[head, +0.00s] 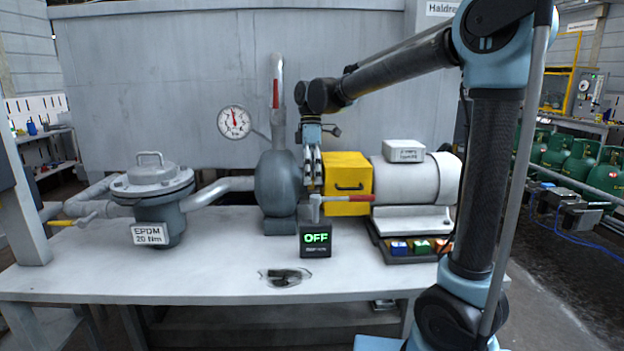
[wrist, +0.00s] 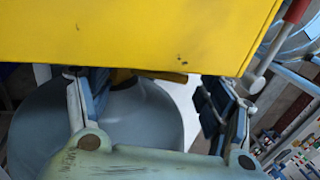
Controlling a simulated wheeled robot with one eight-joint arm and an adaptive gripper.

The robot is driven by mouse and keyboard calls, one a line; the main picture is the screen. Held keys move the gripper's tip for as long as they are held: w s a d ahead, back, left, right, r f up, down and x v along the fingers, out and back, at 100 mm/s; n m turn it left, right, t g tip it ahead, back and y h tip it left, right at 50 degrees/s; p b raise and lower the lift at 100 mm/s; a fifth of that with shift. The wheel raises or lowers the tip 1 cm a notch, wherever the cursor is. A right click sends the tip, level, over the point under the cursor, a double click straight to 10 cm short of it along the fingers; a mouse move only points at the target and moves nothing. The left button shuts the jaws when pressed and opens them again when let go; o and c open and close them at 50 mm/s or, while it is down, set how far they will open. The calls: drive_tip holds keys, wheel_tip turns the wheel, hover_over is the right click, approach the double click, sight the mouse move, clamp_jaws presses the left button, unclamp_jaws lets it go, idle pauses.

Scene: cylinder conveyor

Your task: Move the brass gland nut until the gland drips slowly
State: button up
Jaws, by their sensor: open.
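My gripper (head: 313,182) points down in front of the grey pump (head: 279,180) and just left of the yellow guard (head: 346,172). In the wrist view my gripper (wrist: 150,95) has its two blue-padded fingers wide apart with nothing seen held between them. The yellow guard (wrist: 140,30) fills the top of that view and hides what lies behind it. A small brownish-gold part (wrist: 122,76) shows under its lower edge, between the fingers; it may be the brass gland nut, but most of it is hidden. I cannot make out the nut or any drip in the head view.
A red-handled valve (head: 318,205) and a black box reading OFF (head: 315,240) stand close below my gripper. Safety glasses (head: 284,277) lie in front. A strainer pot (head: 153,195) stands left, a gauge (head: 234,122) behind, a parts tray (head: 400,252) right. The table's (head: 210,275) front left is clear.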

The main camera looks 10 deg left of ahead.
drive_tip(key=v, duration=1.2)
